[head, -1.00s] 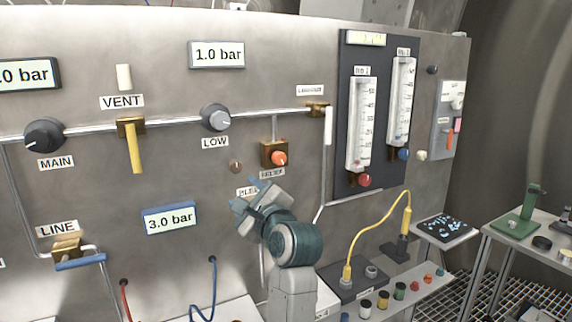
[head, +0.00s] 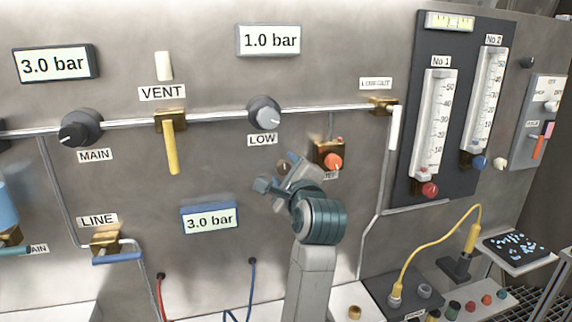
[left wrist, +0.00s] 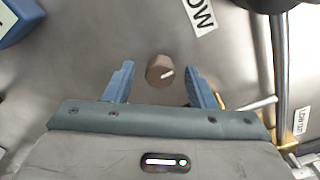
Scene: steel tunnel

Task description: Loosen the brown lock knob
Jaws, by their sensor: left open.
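The brown lock knob (head: 284,166) is small and round and sits on the steel panel below the LOW regulator. In the head view my left gripper (head: 276,175) partly hides it. How far the fingertips are from the panel is hard to tell. My right gripper is not in view.
The brass relief valve with an orange knob (head: 332,161) is close to the right of my gripper. The LOW regulator (head: 264,113) is above, the 3.0 bar display (head: 209,218) at lower left. A yellow cable (head: 440,232) loops at lower right.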

